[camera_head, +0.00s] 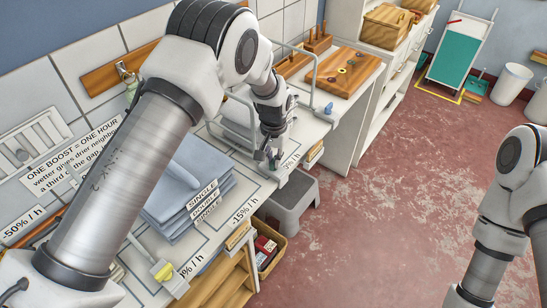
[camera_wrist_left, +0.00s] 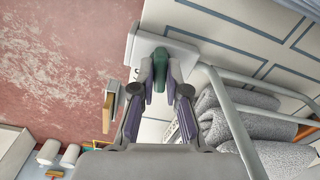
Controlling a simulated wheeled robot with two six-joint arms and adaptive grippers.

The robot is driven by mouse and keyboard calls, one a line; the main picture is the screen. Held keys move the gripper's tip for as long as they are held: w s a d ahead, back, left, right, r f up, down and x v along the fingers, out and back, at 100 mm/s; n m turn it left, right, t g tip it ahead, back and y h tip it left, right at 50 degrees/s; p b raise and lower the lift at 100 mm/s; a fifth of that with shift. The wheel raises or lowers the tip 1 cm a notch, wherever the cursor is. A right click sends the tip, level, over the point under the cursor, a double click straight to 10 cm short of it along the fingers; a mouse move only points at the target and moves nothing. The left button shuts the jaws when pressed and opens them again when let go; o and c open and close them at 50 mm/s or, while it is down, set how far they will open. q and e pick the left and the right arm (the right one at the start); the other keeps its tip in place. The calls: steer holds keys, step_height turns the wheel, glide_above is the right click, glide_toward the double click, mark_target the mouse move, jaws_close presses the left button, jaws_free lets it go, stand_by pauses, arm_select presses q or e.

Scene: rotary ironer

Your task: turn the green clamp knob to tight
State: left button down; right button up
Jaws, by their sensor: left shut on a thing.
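The green clamp knob (camera_wrist_left: 160,62) sits on a pale block at the edge of the white worktop in the left wrist view. My left gripper (camera_wrist_left: 160,80) is shut on it, with one finger on each side. In the head view my left gripper (camera_head: 272,157) reaches down to the worktop edge, and only a small part of the green knob (camera_head: 273,164) shows between its fingers. How far the knob is turned cannot be told. My right arm shows at the right edge of the head view, but its gripper is out of the picture.
Metal rails (camera_wrist_left: 232,125) and grey rolled cloth (camera_wrist_left: 240,115) lie close beside my left gripper. Folded blue cloths (camera_head: 190,190) and a yellow knob (camera_head: 163,271) are nearer on the worktop. A grey step stool (camera_head: 291,203) stands below. The red floor is open to the right.

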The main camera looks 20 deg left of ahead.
arm_select(q)
steer(key=shift+s+f+m, duration=0.1)
steer(key=shift+f+m, duration=0.05)
steer(key=shift+m, duration=1.15)
steer(key=c, duration=1.2)
jaws_free()
steer(key=r, duration=1.2)
steer(key=shift+w, duration=0.2)
